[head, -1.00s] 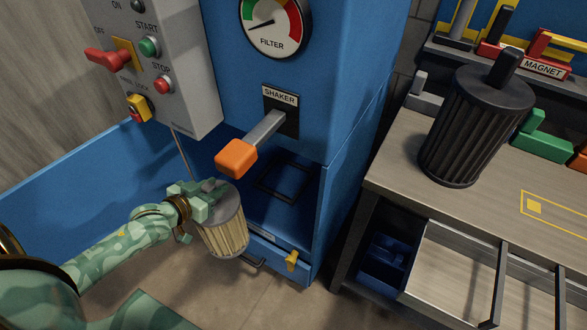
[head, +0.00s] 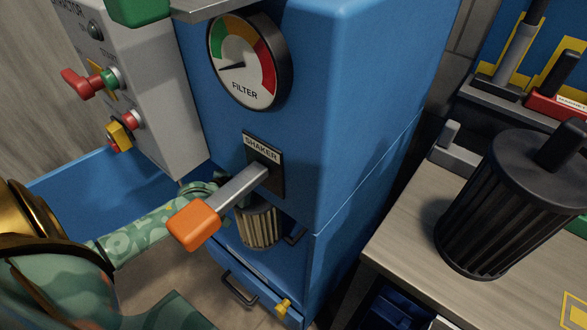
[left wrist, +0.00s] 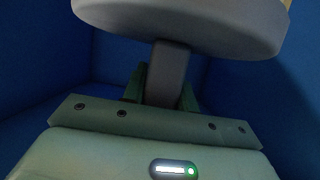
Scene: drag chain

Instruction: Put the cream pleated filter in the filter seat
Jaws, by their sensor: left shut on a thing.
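The cream pleated filter (head: 260,228) is inside the opening of the blue cabinet, behind the orange-tipped shaker lever, which hides part of it. My left gripper (head: 207,188) reaches in from the left, partly hidden behind the lever. In the left wrist view, my left gripper (left wrist: 165,92) is shut on the grey handle of the filter, whose grey end cap (left wrist: 185,28) fills the top. The filter seat (head: 297,235) is a dark square frame on the cabinet floor; only a corner shows beside the filter. I cannot tell whether the filter touches it. My right gripper is out of view.
The shaker lever (head: 235,198) juts out in front of the opening, close to my left arm. A dark pleated filter (head: 510,205) stands on the workbench (head: 405,240) at right. A drawer with a yellow latch (head: 283,307) sits below the opening. The grey control box (head: 165,90) is at left.

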